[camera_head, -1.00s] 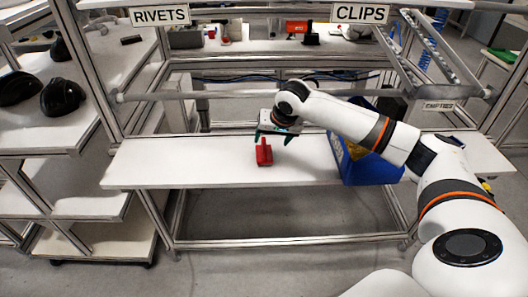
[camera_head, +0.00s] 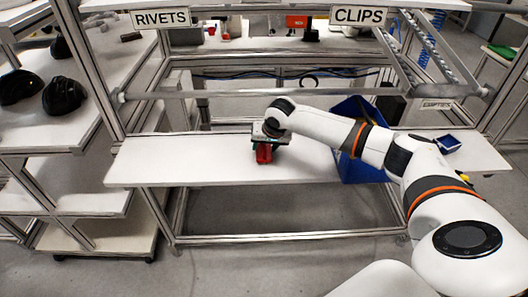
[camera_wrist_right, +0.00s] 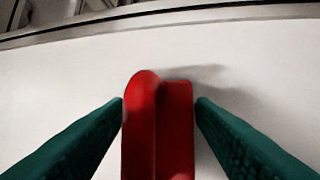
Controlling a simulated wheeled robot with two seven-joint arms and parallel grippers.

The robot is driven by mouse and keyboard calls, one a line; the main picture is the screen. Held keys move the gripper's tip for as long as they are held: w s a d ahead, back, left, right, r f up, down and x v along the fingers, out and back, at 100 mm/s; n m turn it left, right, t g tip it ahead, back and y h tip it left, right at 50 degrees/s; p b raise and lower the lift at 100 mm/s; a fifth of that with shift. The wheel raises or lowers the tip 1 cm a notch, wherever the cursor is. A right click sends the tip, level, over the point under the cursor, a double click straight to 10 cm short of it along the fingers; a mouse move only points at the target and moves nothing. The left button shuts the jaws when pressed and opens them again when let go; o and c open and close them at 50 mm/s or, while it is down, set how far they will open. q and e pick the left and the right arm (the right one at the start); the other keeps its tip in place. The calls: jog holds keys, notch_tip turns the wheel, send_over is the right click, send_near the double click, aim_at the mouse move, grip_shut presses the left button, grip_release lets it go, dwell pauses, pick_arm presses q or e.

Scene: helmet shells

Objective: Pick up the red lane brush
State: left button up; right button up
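The red lane brush (camera_head: 264,155) stands on the white shelf board in the head view. My right gripper (camera_head: 268,145) is right at it, from above, and covers its upper part. In the right wrist view the red brush (camera_wrist_right: 158,125) fills the space between the green fingers of my right gripper (camera_wrist_right: 159,104). A fingertip meets each side of it, so the gripper looks shut on it. The brush's lower end runs out of the wrist view. No lift off the board can be seen. My left gripper is not in view.
A small blue tray (camera_head: 447,144) lies further right. A frame rail (camera_head: 240,94) crosses behind the board. The board's left part (camera_head: 180,160) is clear.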

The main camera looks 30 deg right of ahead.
jog(key=c, duration=0.5)
jog(key=shift+r, duration=0.15)
jog(key=shift+c, duration=0.2)
notch_tip(320, 180, up, 10)
jog(key=shift+f+b, duration=0.1)
jog(key=shift+b, duration=1)
